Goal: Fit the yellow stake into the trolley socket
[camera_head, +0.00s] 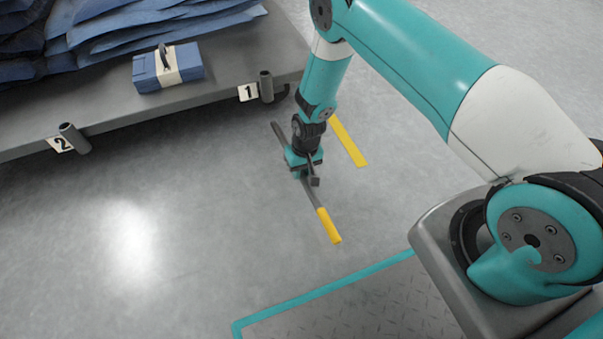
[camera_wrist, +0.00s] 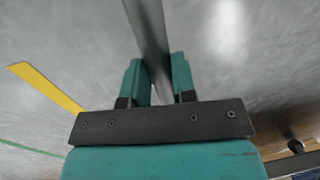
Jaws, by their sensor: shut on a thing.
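The yellow stake (camera_head: 329,226) is a thin grey rod with one yellow end. My gripper (camera_head: 309,178) is shut on the grey middle part of the stake, low over the floor. The stake slants, its yellow end towards the lower right of the head view. In the wrist view the grey rod (camera_wrist: 149,32) passes between the teal fingers of my gripper (camera_wrist: 158,75). The grey trolley (camera_head: 195,100) has two tube sockets on its near edge: socket 1 (camera_head: 266,86), close behind the gripper, and socket 2 (camera_head: 74,138), further left. Both look empty.
Blue folded packs (camera_head: 150,28) and a banded blue bundle (camera_head: 168,69) lie on the trolley. A yellow strip (camera_head: 348,142) lies on the floor right of the gripper. A teal-edged plate (camera_head: 330,300) is at the bottom. The floor to the left is clear.

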